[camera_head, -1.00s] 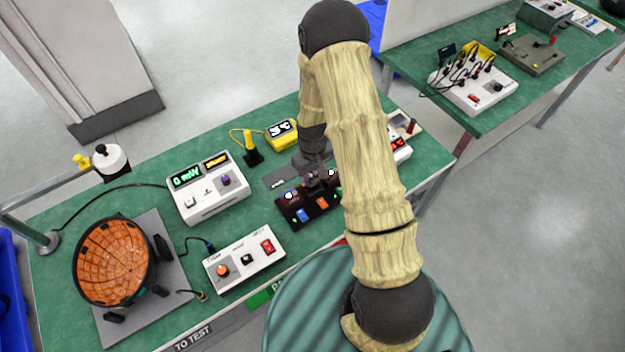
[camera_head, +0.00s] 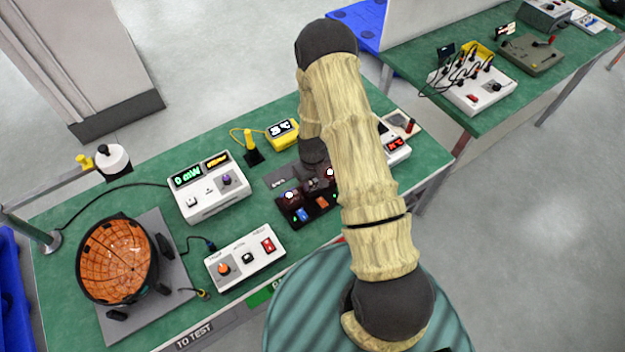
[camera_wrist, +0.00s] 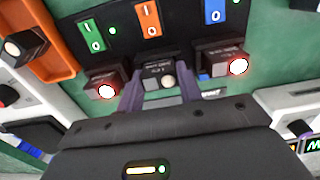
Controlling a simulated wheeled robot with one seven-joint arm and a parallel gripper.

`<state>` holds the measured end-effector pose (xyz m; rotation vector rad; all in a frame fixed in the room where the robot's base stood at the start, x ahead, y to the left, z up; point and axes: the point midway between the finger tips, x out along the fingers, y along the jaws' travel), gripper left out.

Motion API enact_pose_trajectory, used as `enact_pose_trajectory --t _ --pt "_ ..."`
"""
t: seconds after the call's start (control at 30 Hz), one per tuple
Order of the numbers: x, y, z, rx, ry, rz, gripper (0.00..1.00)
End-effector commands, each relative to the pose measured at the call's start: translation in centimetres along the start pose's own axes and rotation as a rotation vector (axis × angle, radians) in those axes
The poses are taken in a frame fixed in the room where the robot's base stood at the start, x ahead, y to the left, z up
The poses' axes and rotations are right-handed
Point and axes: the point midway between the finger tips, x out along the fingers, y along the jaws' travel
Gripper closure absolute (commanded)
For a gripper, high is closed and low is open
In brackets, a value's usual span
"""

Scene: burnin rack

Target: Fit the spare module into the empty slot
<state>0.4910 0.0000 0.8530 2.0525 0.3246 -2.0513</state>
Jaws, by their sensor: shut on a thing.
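My gripper (camera_wrist: 160,92) is shut on the spare module (camera_wrist: 158,72), a small dark block with a pale unlit lamp, seen between the two fingers in the wrist view. The black rack (camera_wrist: 183,38) has green, orange and blue switches. The held module is in line with the middle, orange switch, between a left module (camera_wrist: 106,80) and a right module (camera_wrist: 221,55), both with lamps lit. Whether it is seated in the slot cannot be told. In the head view the rack (camera_head: 309,220) is partly behind my arm, and the fingertips are hard to make out.
An orange tray (camera_wrist: 62,48) with a dark module (camera_wrist: 22,46) lies beside the rack. A white meter box (camera_head: 208,193), a white switch box (camera_head: 245,262) and a yellow meter (camera_head: 282,133) stand on the green bench (camera_head: 100,195). Little room is left beside the held module.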

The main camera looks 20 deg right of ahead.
Motion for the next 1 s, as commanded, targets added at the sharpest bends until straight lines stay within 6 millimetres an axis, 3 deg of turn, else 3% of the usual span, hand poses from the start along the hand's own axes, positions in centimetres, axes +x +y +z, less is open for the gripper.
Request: enact_pose_trajectory --t 0.13,0.17,0.27,0.7,1.0 --pt "0.4 0.0 0.0 0.000 0.000 0.000 0.87" --pt "0.4 0.0 0.0 0.000 0.000 0.000 0.62" --pt "0.3 0.0 0.0 0.000 0.000 0.000 0.43" --pt "-0.3 0.0 0.0 0.000 0.001 0.000 0.42" --pt "-3.7 0.0 -0.1 0.000 0.004 0.001 0.42"
